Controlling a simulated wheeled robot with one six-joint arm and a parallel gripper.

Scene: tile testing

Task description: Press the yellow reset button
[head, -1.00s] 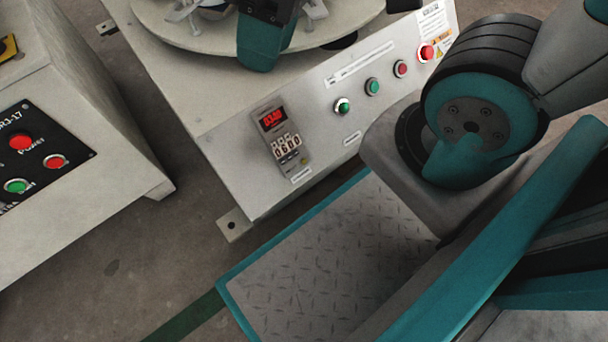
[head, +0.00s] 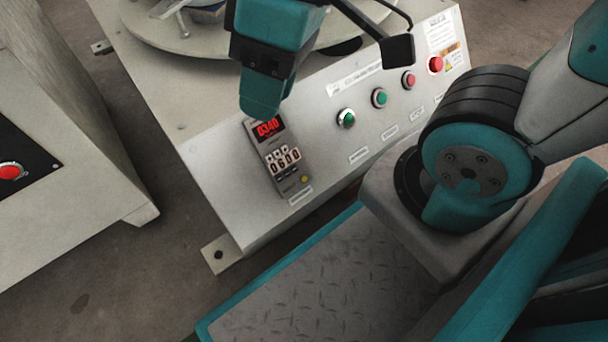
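The counter sits on the machine's sloped front panel.
Two green buttons (head: 346,118) (head: 379,97) and a red button (head: 408,80) line the panel right of the counter. A larger red button (head: 435,65) is at the far right. A round turntable (head: 205,42) tops the machine. Another cabinet (head: 60,190) stands at left.

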